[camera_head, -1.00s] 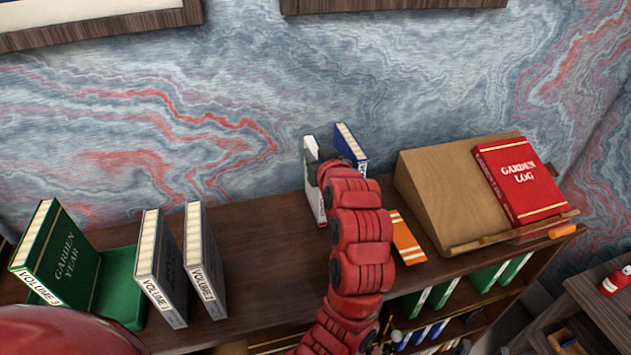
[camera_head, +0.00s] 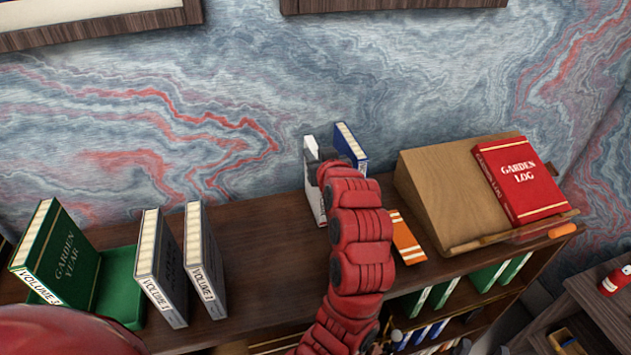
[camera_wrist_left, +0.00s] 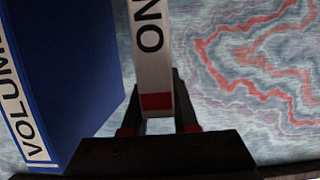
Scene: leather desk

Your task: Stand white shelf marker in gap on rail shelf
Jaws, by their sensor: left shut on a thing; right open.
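The white shelf marker (camera_head: 312,192) is upright on or just above the top of the rail shelf (camera_head: 262,232), left of a blue book (camera_head: 350,150). In the left wrist view the marker (camera_wrist_left: 152,55) shows dark lettering and a red band, with the blue book (camera_wrist_left: 65,75) beside it and a narrow space between. My left gripper (camera_head: 318,165) is shut on the marker; its dark fingers (camera_wrist_left: 158,118) lie either side of it. My arm hides part of the marker and blue book. I cannot tell whether its base touches the shelf. My right gripper is not in view.
Two grey volumes (camera_head: 205,262) and a green Garden Year book (camera_head: 55,255) stand at left. A wooden stand (camera_head: 440,185) with a red Garden Log (camera_head: 520,180) is at right. An orange-and-white item (camera_head: 405,238) lies near my arm. Bare shelf lies between the grey volumes and marker.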

